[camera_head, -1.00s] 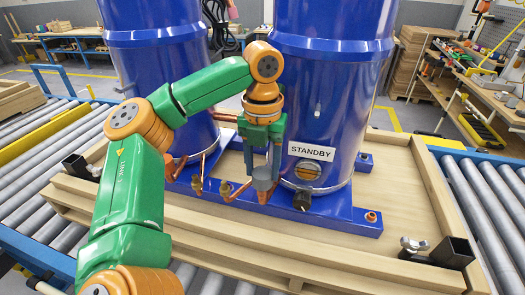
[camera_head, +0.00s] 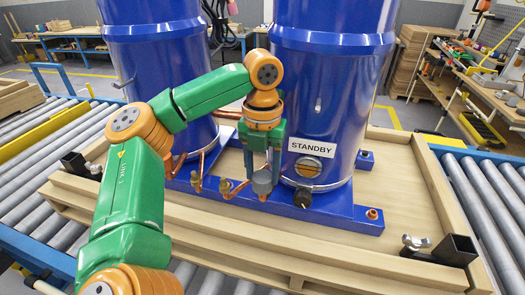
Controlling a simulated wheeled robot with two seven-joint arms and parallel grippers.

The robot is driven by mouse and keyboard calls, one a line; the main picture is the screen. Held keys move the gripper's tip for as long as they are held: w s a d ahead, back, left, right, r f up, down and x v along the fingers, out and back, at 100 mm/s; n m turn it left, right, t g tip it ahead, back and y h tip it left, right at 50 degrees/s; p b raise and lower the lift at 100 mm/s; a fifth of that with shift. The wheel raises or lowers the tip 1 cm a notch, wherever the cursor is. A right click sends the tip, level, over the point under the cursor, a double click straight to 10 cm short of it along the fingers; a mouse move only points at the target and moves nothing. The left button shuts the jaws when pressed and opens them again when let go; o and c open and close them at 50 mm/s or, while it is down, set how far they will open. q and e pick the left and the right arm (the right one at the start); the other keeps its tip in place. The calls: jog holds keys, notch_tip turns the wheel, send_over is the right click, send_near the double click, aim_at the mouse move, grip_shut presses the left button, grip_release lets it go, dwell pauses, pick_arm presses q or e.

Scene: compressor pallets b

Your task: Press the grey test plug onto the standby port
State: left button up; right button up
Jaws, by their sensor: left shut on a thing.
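My left gripper (camera_head: 264,167) points down in front of the right blue compressor (camera_head: 325,90), which carries a white STANDBY label (camera_head: 311,147). It is shut on the grey test plug (camera_head: 263,183), a small grey cylinder below the fingers. An upturned copper pipe end (camera_head: 263,197) shows directly under the plug, left of the label and the black knob (camera_head: 303,197). The plug is at or just above this pipe end; I cannot tell whether they touch. The pipe's mouth is hidden by the plug. My right gripper is not in view.
Other bent copper pipes with brass fittings (camera_head: 225,186) stand close to the left. The left blue compressor (camera_head: 165,80) is behind my arm. Both stand on a wooden pallet (camera_head: 400,195) with black corner brackets (camera_head: 460,248), over roller conveyors (camera_head: 490,205).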

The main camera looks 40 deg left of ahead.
aim_at(263, 176)
pick_arm(q)
jog(key=o, duration=1.3)
jog(key=shift+o, duration=0.2)
jog(key=shift+r, duration=0.25)
notch_tip(263, 176, up, 5)
jog(key=shift+w+f+p, duration=0.1)
jog(key=shift+p, duration=0.75)
jog(key=shift+r+b, duration=0.25)
jog(key=shift+b, duration=0.05)
jog(key=shift+r, duration=0.6)
